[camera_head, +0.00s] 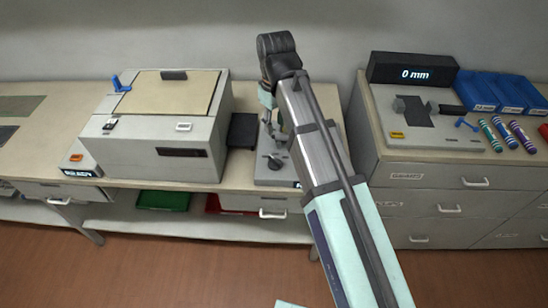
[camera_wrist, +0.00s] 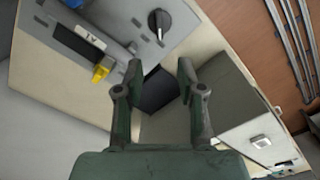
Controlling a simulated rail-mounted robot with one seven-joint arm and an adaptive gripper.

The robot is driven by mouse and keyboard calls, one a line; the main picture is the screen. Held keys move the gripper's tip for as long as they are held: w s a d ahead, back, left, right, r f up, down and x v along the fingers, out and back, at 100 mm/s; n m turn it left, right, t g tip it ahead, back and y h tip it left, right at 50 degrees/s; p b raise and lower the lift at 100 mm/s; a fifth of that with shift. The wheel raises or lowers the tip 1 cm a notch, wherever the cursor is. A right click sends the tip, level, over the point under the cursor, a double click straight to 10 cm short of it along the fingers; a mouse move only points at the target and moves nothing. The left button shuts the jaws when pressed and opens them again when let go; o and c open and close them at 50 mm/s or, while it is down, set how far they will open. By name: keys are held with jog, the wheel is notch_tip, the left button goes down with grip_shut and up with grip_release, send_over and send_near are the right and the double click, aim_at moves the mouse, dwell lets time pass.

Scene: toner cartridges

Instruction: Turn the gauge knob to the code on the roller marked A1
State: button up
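A black knob (camera_head: 275,162) with a pale pointer line sits on the grey plate of the middle station (camera_head: 270,178). The knob shows at the top of the wrist view (camera_wrist: 158,22).
A grey box machine (camera_head: 160,130) stands close on the left, with a dark pad (camera_head: 243,131) between it and the station. On the right bench are a 0 mm display (camera_head: 413,74), a grey fixture (camera_head: 415,120), several striped rollers (camera_head: 503,130) and blue bins (camera_head: 500,92).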

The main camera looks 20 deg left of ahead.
aim_at(275, 159)
notch_tip(275, 159, down, 16)
jog(key=p, duration=0.3)
jog(key=shift+r, duration=0.2)
grip_shut()
